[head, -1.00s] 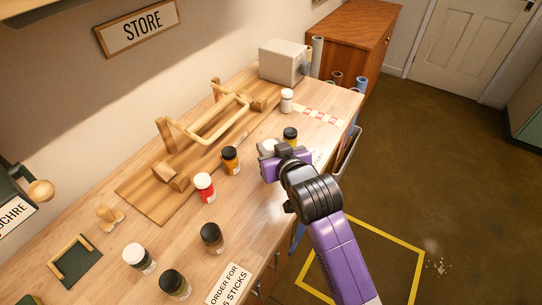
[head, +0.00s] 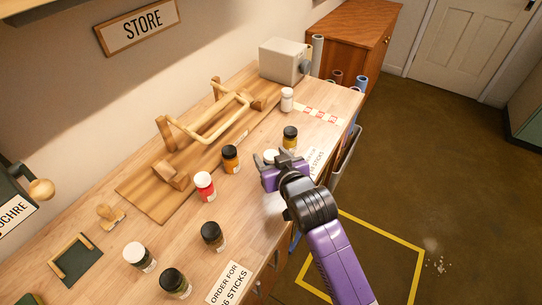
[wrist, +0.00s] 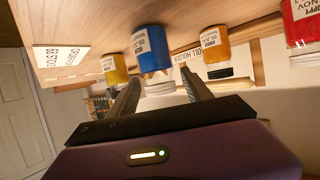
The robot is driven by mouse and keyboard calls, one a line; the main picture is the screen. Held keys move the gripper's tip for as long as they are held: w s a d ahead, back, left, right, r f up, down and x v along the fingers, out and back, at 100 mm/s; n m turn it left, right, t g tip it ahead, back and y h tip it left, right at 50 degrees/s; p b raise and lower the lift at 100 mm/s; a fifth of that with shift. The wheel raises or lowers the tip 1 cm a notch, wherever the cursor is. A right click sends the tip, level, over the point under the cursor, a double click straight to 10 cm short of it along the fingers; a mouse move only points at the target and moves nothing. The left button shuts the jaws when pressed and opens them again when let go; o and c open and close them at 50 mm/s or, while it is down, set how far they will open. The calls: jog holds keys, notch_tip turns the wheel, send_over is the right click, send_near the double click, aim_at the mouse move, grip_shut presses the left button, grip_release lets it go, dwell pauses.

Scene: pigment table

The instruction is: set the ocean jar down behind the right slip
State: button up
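A blue jar with a white lid (wrist: 152,46), taken as the ocean jar, stands on the table in the wrist view, which is upside down. In the head view only its white lid (head: 270,156) shows; my gripper hides the rest. My gripper (wrist: 158,85) is open, its two fingers on either side of the lid, with a gap showing at one side. In the head view my gripper (head: 272,162) is near the table's front edge. The right slip (head: 315,160) lies to the right, and shows in the wrist view (wrist: 60,62).
A yellow jar with a black lid (head: 290,137) stands close by, near the right slip. An orange jar (head: 230,159) and a red jar (head: 204,186) stand to the left. Dark jars and the left slip (head: 229,284) are nearer. A wooden frame (head: 170,165) lies along the wall side.

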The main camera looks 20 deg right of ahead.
jog(key=shift+r, duration=0.15)
jog(key=b+v, duration=0.1)
jog(key=v, duration=1.1)
jog(key=shift+d+r, duration=0.1)
jog(key=s+f, duration=0.3)
jog(key=s, duration=0.5)
jog(key=s+f, duration=0.3)
jog(key=s, duration=0.5)
jog(key=s+r, duration=0.2)
jog(key=s, duration=0.6)
jog(key=s+r+t, duration=0.1)
jog(key=s+r, duration=0.1)
jog(key=s, duration=0.6)
jog(key=shift+s+d+r+n+y, duration=0.25)
jog(key=shift+s+r+n+y, duration=0.05)
jog(key=shift+r+y, duration=0.1)
